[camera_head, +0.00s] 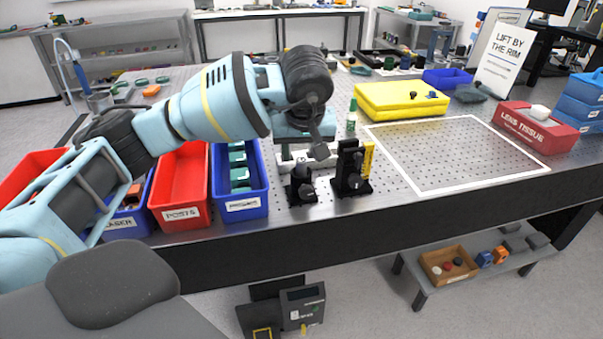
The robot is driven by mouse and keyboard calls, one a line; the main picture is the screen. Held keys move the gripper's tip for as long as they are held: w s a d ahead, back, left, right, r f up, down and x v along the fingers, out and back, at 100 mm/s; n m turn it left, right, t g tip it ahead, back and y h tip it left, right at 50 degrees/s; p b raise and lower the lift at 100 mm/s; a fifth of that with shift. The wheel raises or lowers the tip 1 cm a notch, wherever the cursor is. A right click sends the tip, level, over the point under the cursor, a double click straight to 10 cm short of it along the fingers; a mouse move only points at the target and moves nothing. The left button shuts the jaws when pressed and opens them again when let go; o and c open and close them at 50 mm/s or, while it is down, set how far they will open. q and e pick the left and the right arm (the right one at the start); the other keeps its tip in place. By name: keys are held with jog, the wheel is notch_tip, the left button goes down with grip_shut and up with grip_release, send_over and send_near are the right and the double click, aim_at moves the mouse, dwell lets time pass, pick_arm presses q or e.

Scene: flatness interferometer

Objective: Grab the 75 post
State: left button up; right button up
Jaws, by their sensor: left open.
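I cannot pick out a post marked 75. A red bin labelled POSTS (181,214) stands at the table's front left; I see no post inside its visible part. Two small black mounts, a left one (301,186) and a taller right one (350,170), stand near the front edge. A yellow labelled strip (368,160) is upright against the right mount. My left gripper (319,150) is open and points down above and just behind these mounts, with nothing seen in it. Its wrist hides part of the table behind. My right gripper is out of view.
A blue bin (246,205) stands beside the red one. Behind the mounts are a white-based fixture (322,160) and a green-white bottle (351,118). A yellow case (400,98) and red lens tissue box (536,128) flank the clear white-outlined area (455,158).

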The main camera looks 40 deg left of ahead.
aim_at(301, 162)
pick_arm(q)
jog(key=shift+x, duration=2.55)
jog(key=shift+w+a+r, duration=0.1)
jog(key=shift+c, duration=0.3)
grip_shut()
